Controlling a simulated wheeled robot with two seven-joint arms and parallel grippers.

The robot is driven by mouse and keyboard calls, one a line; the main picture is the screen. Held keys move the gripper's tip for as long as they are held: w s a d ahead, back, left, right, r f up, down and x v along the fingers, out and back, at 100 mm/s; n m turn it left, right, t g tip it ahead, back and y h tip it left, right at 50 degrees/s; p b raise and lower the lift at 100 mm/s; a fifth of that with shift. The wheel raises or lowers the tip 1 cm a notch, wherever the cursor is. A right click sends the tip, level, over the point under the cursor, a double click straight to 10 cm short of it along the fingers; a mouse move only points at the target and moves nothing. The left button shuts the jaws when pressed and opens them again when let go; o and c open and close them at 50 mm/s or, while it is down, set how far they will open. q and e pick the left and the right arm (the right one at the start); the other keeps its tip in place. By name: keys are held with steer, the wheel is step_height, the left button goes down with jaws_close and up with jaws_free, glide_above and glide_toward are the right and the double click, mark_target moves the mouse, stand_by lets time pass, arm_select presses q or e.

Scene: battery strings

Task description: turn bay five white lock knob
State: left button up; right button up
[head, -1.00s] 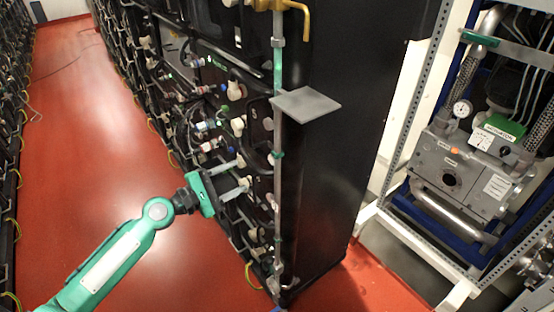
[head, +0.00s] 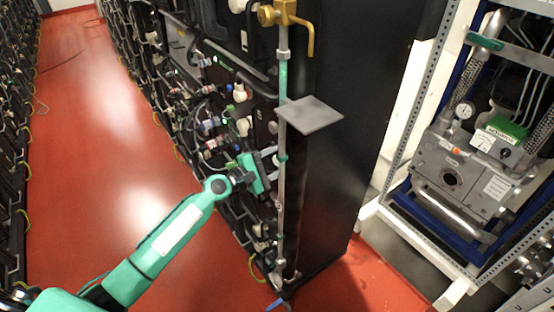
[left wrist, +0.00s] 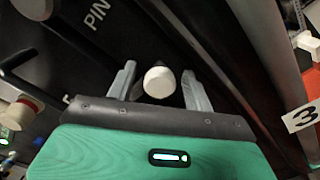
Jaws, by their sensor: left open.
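A round white knob (left wrist: 159,82) sits on the dark panel front in the left wrist view. My left gripper (left wrist: 159,90) is open, with one grey finger on each side of the knob. Small gaps show between the knob and both fingers, and I cannot tell how deep the fingers reach past it. In the head view my left gripper (head: 268,158) is at the rack face, beside the vertical pipe, and hides the knob. The bay number of this knob cannot be read. My right gripper is not in view.
A grey vertical pipe (head: 282,190) runs down the rack's near edge, with a flat grey plate (head: 309,114) sticking out. The red aisle floor (head: 100,130) is clear.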

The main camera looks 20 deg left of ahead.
arm_select(q)
steer(key=shift+c, duration=0.4)
steer(key=c, duration=0.9)
